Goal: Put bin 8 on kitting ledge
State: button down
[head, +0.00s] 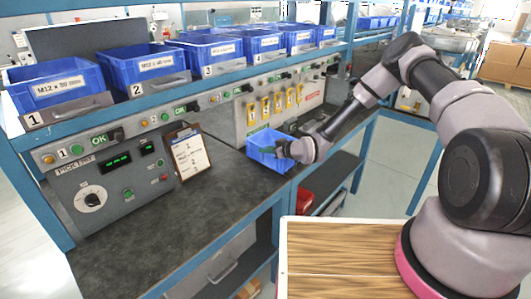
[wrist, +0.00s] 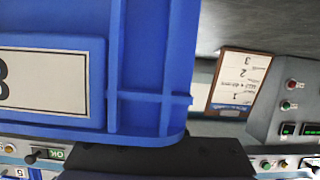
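The blue bin (head: 266,150) is at my gripper (head: 284,150) in the head view, over the right end of the dark worktop (head: 190,215). I cannot tell whether it touches the worktop. In the wrist view the bin (wrist: 150,60) fills the upper left, with a white label (wrist: 45,80) whose digit is cut by the edge and looks like an 8. My gripper appears shut on the bin's wall; its fingertips are hidden. No surface in view is marked as the kitting ledge.
A shelf above holds a row of numbered blue bins (head: 145,65). A clipboard (head: 187,150) leans by a control box (head: 105,185); it also shows in the wrist view (wrist: 238,82). A wooden-topped surface (head: 340,262) is at front. The worktop's middle is clear.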

jog(key=shift+f, duration=0.45)
jog(key=shift+f, duration=0.15)
jog(key=c, duration=1)
grip_release()
jog(key=shift+c, duration=0.2)
